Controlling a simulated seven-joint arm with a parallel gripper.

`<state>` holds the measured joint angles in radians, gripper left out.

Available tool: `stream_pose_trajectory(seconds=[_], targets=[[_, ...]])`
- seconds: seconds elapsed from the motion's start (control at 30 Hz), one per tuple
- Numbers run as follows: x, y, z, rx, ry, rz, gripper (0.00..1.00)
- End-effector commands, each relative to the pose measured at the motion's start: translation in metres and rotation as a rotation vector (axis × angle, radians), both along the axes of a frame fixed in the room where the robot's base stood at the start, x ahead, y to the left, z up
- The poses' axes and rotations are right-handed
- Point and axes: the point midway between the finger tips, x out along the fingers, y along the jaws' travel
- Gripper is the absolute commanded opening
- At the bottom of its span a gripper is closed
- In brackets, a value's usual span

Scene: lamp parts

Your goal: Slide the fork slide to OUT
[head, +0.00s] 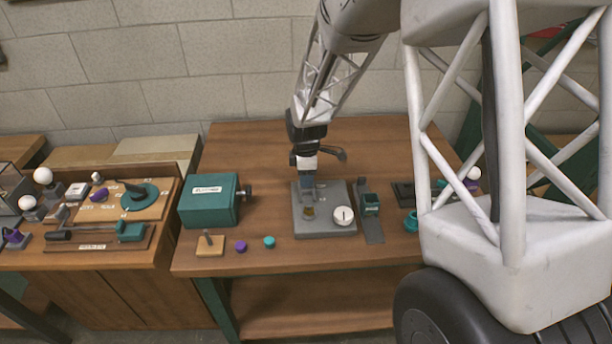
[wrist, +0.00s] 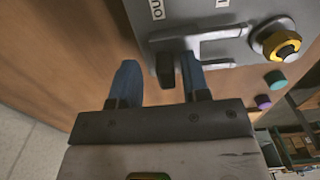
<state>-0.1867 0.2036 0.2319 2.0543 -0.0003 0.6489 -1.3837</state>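The fork slide's dark knob (wrist: 165,69) stands at the edge of a grey panel (wrist: 238,47), by a pale slot in the wrist view. A label reading "OU", cut off by the frame, lies above it, and another cut-off label is farther right. My gripper (wrist: 158,75) is open, with its blue fingers on either side of the knob. The right finger is close to the knob, and there is a wider gap to the left finger. In the head view my gripper (head: 308,200) reaches down over the grey panel (head: 325,231), hiding the slide.
Purple (head: 240,246) and teal (head: 269,241) pieces lie in front. The table front is mostly clear.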

Motion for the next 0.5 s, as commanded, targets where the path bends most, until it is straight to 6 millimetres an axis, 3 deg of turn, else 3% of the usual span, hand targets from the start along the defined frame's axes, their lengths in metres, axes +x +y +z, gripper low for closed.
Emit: stream_pose_trajectory(seconds=[0.27, 0.5], targets=[[-0.001, 0.000, 0.001, 0.000, 0.001, 0.000, 0.43], [-0.001, 0.000, 0.016, 0.000, 0.001, 0.000, 0.43]])
